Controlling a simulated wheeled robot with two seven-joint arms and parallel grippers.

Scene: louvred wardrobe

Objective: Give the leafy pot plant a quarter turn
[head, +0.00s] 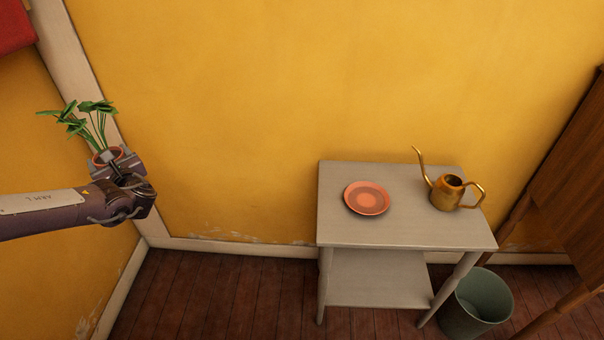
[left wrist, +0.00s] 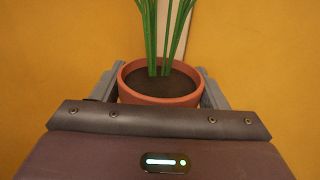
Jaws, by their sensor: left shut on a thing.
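The leafy pot plant (head: 92,126) has long green stalks and broad leaves in a terracotta pot. My left gripper (head: 112,160) is shut on the pot and holds it upright in the air at the left, well away from the table. In the left wrist view the plant's pot (left wrist: 160,98) sits between the two fingers, with dark soil and the stalk bases showing. The lower part of the pot is hidden by my gripper. My right gripper is not in view.
A grey side table (head: 400,236) with a lower shelf stands right of centre. An orange saucer (head: 366,198) lies on it at the left, and a brass watering can (head: 448,192) stands at the right. A green bin (head: 476,304) and wooden wardrobe (head: 572,180) are beyond.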

